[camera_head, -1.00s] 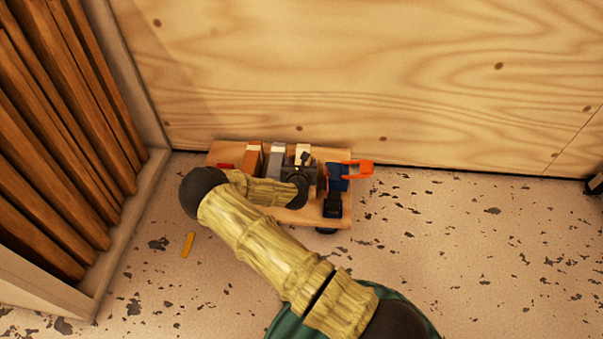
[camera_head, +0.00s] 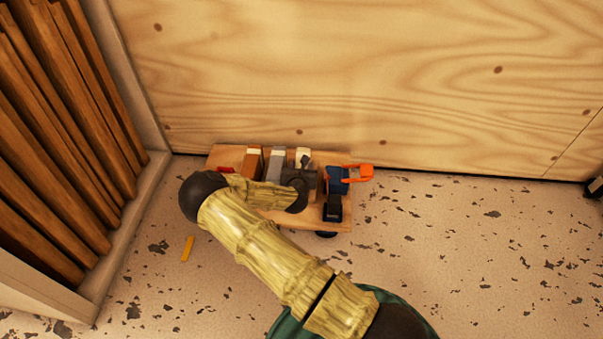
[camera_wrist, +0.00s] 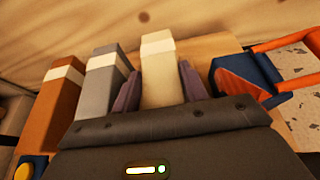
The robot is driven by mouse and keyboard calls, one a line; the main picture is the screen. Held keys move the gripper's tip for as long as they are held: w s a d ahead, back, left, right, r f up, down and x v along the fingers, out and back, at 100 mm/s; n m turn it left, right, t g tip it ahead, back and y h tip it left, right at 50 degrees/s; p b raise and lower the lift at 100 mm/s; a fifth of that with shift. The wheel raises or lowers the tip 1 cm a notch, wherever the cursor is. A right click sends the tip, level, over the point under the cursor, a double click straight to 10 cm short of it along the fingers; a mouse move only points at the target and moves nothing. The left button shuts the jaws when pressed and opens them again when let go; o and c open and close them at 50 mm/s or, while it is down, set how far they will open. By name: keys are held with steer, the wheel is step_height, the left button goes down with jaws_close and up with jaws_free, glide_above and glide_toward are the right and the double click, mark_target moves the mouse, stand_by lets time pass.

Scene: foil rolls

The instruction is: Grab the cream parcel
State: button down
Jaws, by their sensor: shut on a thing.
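The cream parcel (camera_wrist: 160,78) is a tall pale block with a lighter band near its far end, in the middle of the wrist view. My gripper (camera_wrist: 160,90) is shut on it, with one purplish finger along each side. In the head view only the parcel's pale end (camera_head: 303,155) shows beyond my gripper (camera_head: 306,170). The parcel is among other things on a small wooden board (camera_head: 228,155) on the floor. Its near part is hidden by my gripper's body. I cannot tell whether it touches the board.
A grey parcel (camera_wrist: 103,82) and an orange-brown parcel (camera_wrist: 60,105) stand to the left. A blue thing with an orange frame (camera_head: 358,172) is close on the right. The plywood wall (camera_head: 400,80) rises behind the board. A yellow strip (camera_head: 187,248) lies on the floor.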

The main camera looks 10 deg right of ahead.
steer(key=shift+r, duration=0.15)
step_height(320, 180, up, 10)
steer(key=p, duration=0.6)
stand_by(0.6)
